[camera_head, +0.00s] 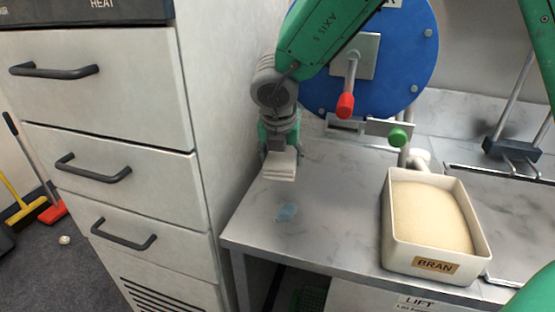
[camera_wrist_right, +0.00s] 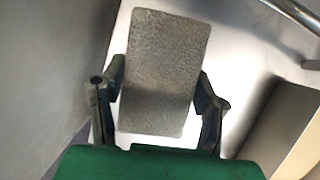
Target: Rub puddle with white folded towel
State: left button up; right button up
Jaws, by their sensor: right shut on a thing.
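The white folded towel (camera_head: 281,165) is held by my right gripper (camera_head: 279,150) above the left part of the metal table. In the right wrist view the towel (camera_wrist_right: 162,75) is a flat rectangle between the two fingers of the right gripper (camera_wrist_right: 160,98), which is shut on it. A small bluish puddle (camera_head: 286,212) lies on the table nearer the front edge, just below the towel in the head view. The towel appears apart from the puddle. My left gripper is not in view.
A white bin of bran (camera_head: 392,222) stands on the table to the right. A blue round door (camera_head: 408,45) with a red-tipped handle (camera_head: 346,104) and a green knob (camera_head: 398,138) are behind. A grey drawer cabinet (camera_head: 100,90) borders the table's left side.

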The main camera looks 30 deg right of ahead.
aim_at(285, 189)
jog(key=shift+s+d+f+b, duration=0.2)
jog(key=shift+f+b, duration=0.1)
jog(key=shift+f, duration=0.1)
jog(key=shift+s+d+f+b, duration=0.1)
jog(key=shift+s+f+b, duration=0.05)
jog(key=shift+f+b, duration=0.2)
jog(key=f+b, duration=0.1)
jog(key=f, duration=0.1)
jog(key=d+f+b, duration=0.1)
jog(key=f+b, duration=0.1)
jog(key=shift+a+f, duration=0.1)
jog(key=shift+f, duration=0.1)
jog(key=shift+a+b, duration=0.2)
jog(key=shift+b, duration=0.15)
jog(key=shift+a+r, duration=0.15)
jog(key=shift+a, duration=0.3)
jog(key=shift+d+f, duration=0.2)
jog(key=shift+d, duration=0.35)
jog(key=shift+a+f+b, duration=0.35)
jog(key=shift+a, duration=0.05)
jog(key=shift+f, duration=0.15)
